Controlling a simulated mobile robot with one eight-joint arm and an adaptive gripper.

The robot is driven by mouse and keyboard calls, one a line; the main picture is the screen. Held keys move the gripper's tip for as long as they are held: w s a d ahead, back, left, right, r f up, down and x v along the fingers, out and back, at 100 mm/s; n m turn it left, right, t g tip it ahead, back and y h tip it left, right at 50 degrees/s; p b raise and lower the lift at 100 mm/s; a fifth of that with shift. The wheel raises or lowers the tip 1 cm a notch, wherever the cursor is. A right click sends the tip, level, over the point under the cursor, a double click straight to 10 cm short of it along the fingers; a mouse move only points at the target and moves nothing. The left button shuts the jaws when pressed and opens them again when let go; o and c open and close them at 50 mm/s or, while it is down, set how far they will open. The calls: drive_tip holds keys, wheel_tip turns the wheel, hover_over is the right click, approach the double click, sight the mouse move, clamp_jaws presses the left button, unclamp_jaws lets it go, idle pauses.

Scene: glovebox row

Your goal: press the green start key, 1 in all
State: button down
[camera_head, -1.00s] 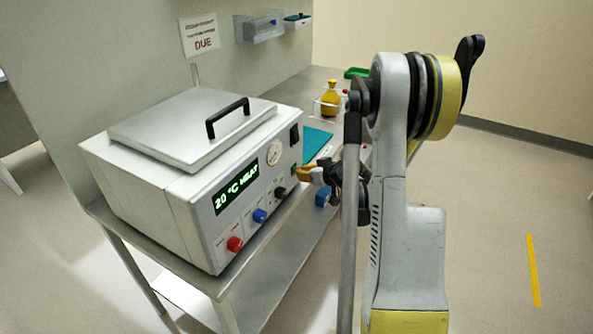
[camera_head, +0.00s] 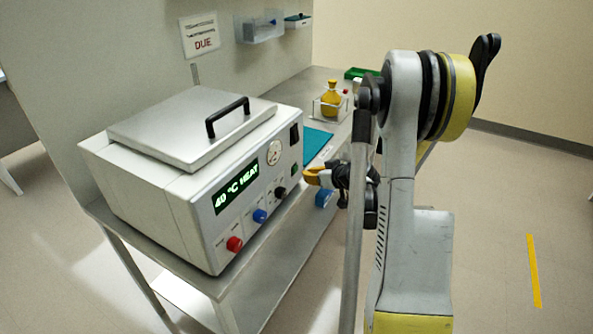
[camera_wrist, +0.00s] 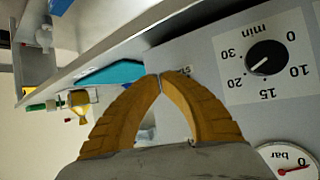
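The bench device (camera_head: 150,205) is a white box with a steel lid and a control front. The green start key (camera_head: 294,169) is a small green patch near the right end of that front. My gripper (camera_head: 308,177) is just right of the front, apart from it in the head view. In the wrist view my gripper's two orange fingers (camera_wrist: 158,82) meet at the tips, shut with nothing between them. The key is not seen in the wrist view; the fingers cover part of the panel. The display (camera_head: 236,189) reads 40 °C HEAT in green.
A red knob (camera_head: 235,243), a blue knob (camera_head: 260,215) and a black knob (camera_head: 281,192) line the front. A minute dial (camera_wrist: 267,58) and a bar gauge (camera_wrist: 291,163) show in the wrist view. A yellow flask (camera_head: 331,97) stands behind on the bench.

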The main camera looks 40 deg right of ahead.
drive_tip(key=s, duration=0.1)
drive_tip(key=s+d, duration=0.1)
drive_tip(key=s, duration=0.2)
drive_tip(key=shift+d, duration=0.3)
idle(0.6)
